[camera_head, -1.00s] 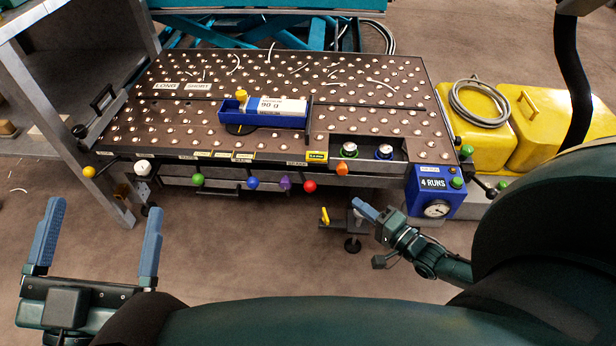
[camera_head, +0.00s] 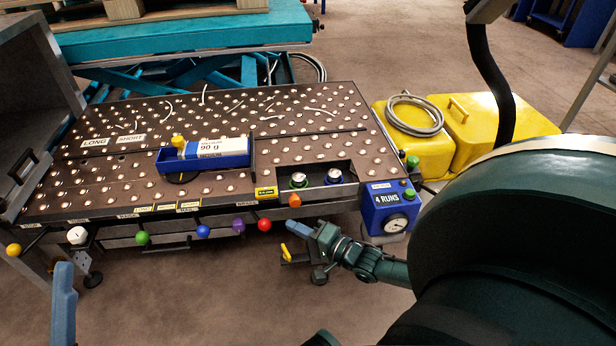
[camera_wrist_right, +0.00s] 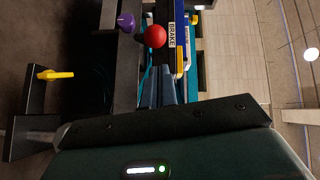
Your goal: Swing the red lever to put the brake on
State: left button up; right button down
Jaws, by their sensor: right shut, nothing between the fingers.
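The red lever knob (camera_head: 264,224) hangs at the front edge of the ball-studded table, right of the purple knob (camera_head: 238,226). In the right wrist view the red knob (camera_wrist_right: 155,36) sits beside a BRAKE label (camera_wrist_right: 171,36), just beyond my fingertips. My right gripper (camera_head: 291,224) is shut and empty, a little to the right of the red knob and apart from it in the head view. Its closed fingers (camera_wrist_right: 158,88) point toward the knob in the wrist view. One finger of my left gripper (camera_head: 63,305) shows at lower left; the rest is cut off.
The table (camera_head: 330,115) carries a blue tray (camera_head: 205,160) with a labelled pack. A blue box marked 4 RUNS (camera_head: 388,208) stands at its right corner. A yellow handle (camera_head: 288,252) is below my right gripper. Green, blue and orange (camera_head: 295,200) knobs line the front.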

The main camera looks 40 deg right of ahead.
pick_arm(q)
jog(key=r+m+h, duration=0.1)
jog(key=r+m+h+b, duration=0.1)
jog(key=m+h, duration=0.1)
jog(key=shift+s+a+r, duration=0.1)
jog(key=shift+s+r, duration=0.05)
jog(key=shift+s, duration=0.15)
pick_arm(e)
jog(key=x, duration=0.4)
jog(key=shift+w+a, duration=0.1)
jog(key=shift+w, duration=0.15)
pick_arm(q)
jog(key=shift+r, duration=0.15)
pick_arm(e)
jog(key=shift+a+h, duration=0.1)
jog(key=shift+h, duration=0.2)
pick_arm(q)
jog(key=shift+w+a+f+n+y+p, duration=0.15)
jog(key=shift+f+n+y+p, duration=0.15)
jog(key=shift+f+n+y, duration=0.25)
jog(key=shift+w+a+f+n+y+p, duration=0.15)
jog(key=shift+f+n+y+p, duration=0.2)
jog(key=shift+n+y, duration=0.25)
pick_arm(e)
jog(key=shift+s+a+m+h, duration=0.15)
jog(key=shift+a+m+h, duration=0.15)
jog(key=shift+m+h, duration=0.6)
